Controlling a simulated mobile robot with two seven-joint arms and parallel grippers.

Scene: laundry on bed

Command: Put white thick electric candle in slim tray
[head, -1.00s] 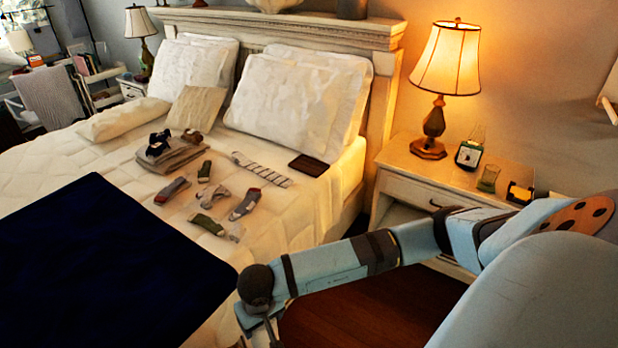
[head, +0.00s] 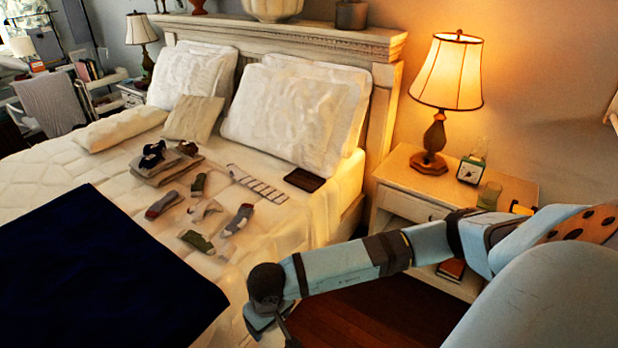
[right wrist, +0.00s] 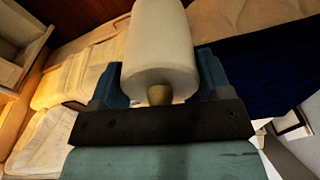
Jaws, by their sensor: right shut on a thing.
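My right gripper (right wrist: 160,78) is shut on a thick white candle (right wrist: 158,45), with one blue finger on each side of it. A rounded brownish knob shows at the candle's near end. In the head view my right arm reaches in from the right and its wrist end hangs low beside the bed; the candle cannot be made out there. A dark brown flat rectangular piece (head: 304,180), which may be the slim tray, lies on the bed near the pillows. My left gripper is in neither view.
Several socks (head: 238,219), a striped cloth (head: 256,184) and folded clothes (head: 165,165) lie on the bed (head: 110,168). A dark blue blanket (head: 100,270) covers its near left part. The nightstand (head: 405,178) holds a lit lamp (head: 447,85), a clock (head: 470,171) and a glass (head: 489,196).

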